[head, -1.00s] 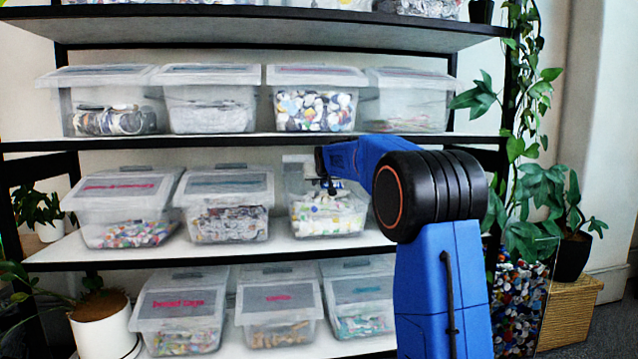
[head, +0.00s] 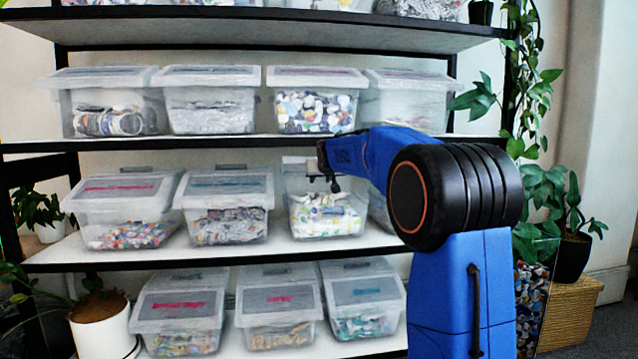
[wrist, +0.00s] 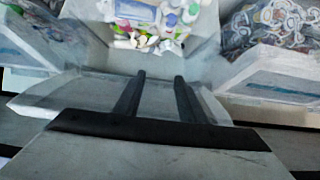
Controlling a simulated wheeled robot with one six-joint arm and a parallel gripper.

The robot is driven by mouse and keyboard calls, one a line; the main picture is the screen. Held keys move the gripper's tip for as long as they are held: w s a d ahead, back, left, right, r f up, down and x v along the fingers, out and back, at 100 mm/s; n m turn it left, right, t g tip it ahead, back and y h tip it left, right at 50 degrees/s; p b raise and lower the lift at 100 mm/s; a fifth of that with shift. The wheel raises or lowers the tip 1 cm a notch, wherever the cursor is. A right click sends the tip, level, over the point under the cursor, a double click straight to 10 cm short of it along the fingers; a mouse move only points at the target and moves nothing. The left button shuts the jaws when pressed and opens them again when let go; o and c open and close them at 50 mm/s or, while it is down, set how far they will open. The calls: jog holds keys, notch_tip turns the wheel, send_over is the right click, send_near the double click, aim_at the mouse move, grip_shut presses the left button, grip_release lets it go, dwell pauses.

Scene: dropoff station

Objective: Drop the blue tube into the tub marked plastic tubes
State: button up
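My gripper (head: 327,183) hangs above an uncovered clear tub (head: 327,233) on the middle shelf. The wrist view shows its two dark fingers (wrist: 159,78) apart, with nothing seen between them. Past the fingertips in that view, the same tub holds pale bottles and tubes (wrist: 150,22), some with purple and green ends. A blue-marked piece (wrist: 137,10) lies among them; I cannot tell whether it is the blue tube. No blue tube can be made out for sure in either view. No readable marking shows on this tub.
Lidded tubs stand to its left, one of grey pieces (head: 226,215) and one of coloured pieces (head: 127,215). Another tub is partly hidden behind my arm. More tubs fill the shelves above and below. The upper shelf (head: 230,142) runs just above my gripper. Plants (head: 545,190) stand at right.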

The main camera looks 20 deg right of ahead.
jog(key=v, duration=1.2)
jog(key=s+a+f+n+g+y, duration=0.1)
jog(key=s+a+f, duration=0.4)
jog(key=s+f, duration=0.6)
jog(key=s+a+f+n+g+y, duration=0.1)
jog(key=s+a+f+g, duration=0.3)
jog(key=s+f, duration=0.8)
jog(key=s+a+f+n+g+y, duration=0.1)
jog(key=s+a+f, duration=0.6)
jog(key=s, duration=1.9)
notch_tip(320, 180, down, 4)
jog(key=shift+s+a+f+g+y, duration=0.25)
jog(key=shift+g+y, duration=0.05)
jog(key=shift+g, duration=0.5)
